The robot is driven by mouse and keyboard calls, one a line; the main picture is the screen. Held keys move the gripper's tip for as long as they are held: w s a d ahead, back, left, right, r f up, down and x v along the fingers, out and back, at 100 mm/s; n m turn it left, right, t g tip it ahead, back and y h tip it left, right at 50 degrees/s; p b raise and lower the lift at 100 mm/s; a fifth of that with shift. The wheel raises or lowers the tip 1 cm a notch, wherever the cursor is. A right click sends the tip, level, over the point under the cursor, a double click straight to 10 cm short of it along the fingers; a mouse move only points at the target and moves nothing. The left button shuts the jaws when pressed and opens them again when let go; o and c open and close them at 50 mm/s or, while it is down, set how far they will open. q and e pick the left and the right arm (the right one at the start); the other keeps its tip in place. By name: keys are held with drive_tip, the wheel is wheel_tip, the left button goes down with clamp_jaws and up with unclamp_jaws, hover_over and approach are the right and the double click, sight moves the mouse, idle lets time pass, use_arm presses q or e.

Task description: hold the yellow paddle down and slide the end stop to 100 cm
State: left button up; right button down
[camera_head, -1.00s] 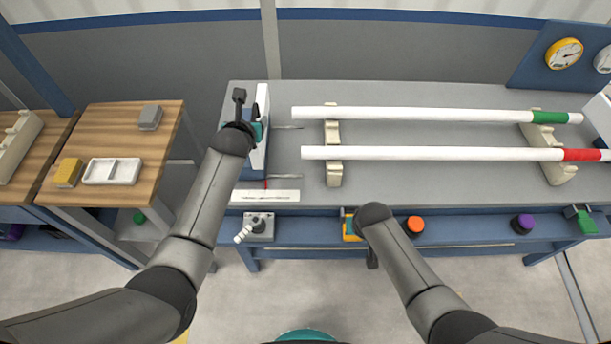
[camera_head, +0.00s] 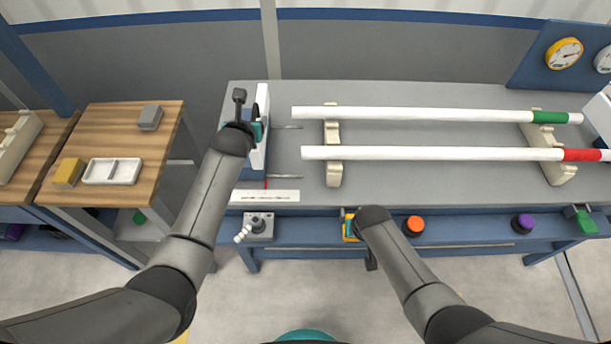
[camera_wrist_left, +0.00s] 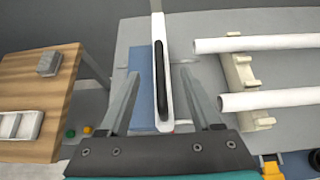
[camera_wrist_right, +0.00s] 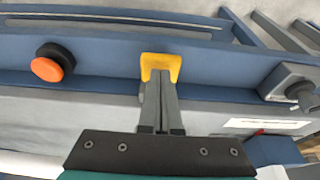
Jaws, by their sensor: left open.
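The yellow paddle (camera_wrist_right: 161,66) is on the blue front rail; part of it shows beside my right wrist in the head view (camera_head: 349,229). My right gripper (camera_wrist_right: 160,84) has its fingers together, tips at the paddle's near edge; I cannot tell how far down it is pressed. The end stop is an upright white plate with a black strip (camera_wrist_left: 158,82), at the bench's left end in the head view (camera_head: 263,100). My left gripper (camera_wrist_left: 160,75) is open, one finger each side of the plate.
A white scale strip (camera_head: 265,196) lies below the stop, with a thin red pointer (camera_head: 266,183) above it. Two white pipes (camera_head: 430,154) rest on cream supports to the right. A grey box with a lever (camera_head: 258,226) and an orange button (camera_head: 413,223) are on the front rail.

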drive_tip(key=shift+f, duration=1.1)
idle(1.0)
wheel_tip(320, 180, up, 10)
idle(0.9)
drive_tip(key=shift+s, duration=0.1)
idle(0.4)
